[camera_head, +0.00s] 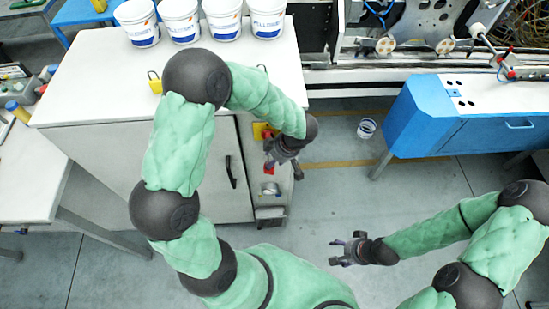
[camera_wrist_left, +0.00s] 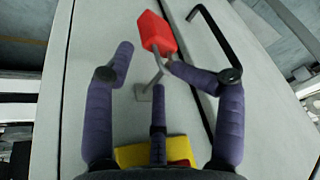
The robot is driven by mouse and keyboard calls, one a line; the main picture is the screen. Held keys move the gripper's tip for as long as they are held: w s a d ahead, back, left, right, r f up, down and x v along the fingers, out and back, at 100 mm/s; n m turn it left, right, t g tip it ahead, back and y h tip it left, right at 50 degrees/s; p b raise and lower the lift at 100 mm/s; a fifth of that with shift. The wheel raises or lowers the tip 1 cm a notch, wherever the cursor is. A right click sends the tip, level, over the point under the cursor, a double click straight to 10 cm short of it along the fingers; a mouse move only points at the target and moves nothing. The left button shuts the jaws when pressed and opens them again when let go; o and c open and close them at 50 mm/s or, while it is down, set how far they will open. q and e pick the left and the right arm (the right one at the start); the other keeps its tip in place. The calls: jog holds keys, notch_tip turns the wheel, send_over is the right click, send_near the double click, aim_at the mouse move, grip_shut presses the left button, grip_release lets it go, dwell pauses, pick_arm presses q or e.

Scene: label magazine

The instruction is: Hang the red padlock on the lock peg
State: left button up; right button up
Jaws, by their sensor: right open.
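The red padlock (camera_wrist_left: 158,33) shows in the left wrist view, its grey shackle beside a thin grey peg (camera_wrist_left: 143,92) on the cabinet face. Whether the shackle is around the peg I cannot tell. In the head view a small part of the padlock (camera_head: 268,169) shows beneath my left gripper (camera_head: 283,163). In the left wrist view the fingers of this gripper (camera_wrist_left: 148,66) are spread: one tip is close to the shackle, the other stands apart at left. My right gripper (camera_head: 340,250) is open and empty over the floor.
A yellow and red fitting (camera_wrist_left: 150,152) is close under my left gripper. A black handle (camera_head: 230,172) is on the white cabinet (camera_head: 90,95). A yellow padlock (camera_head: 155,86) and several white buckets (camera_head: 222,20) stand on top. A blue machine (camera_head: 420,115) is at right.

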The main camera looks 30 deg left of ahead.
pick_arm(q)
jog(key=shift+w+r, duration=0.15)
jog(key=shift+d+r, duration=0.2)
jog(key=shift+r, duration=0.25)
jog(key=w+d+r, duration=0.1)
jog(key=d, duration=1.1)
jog(key=shift+d+r, duration=0.4)
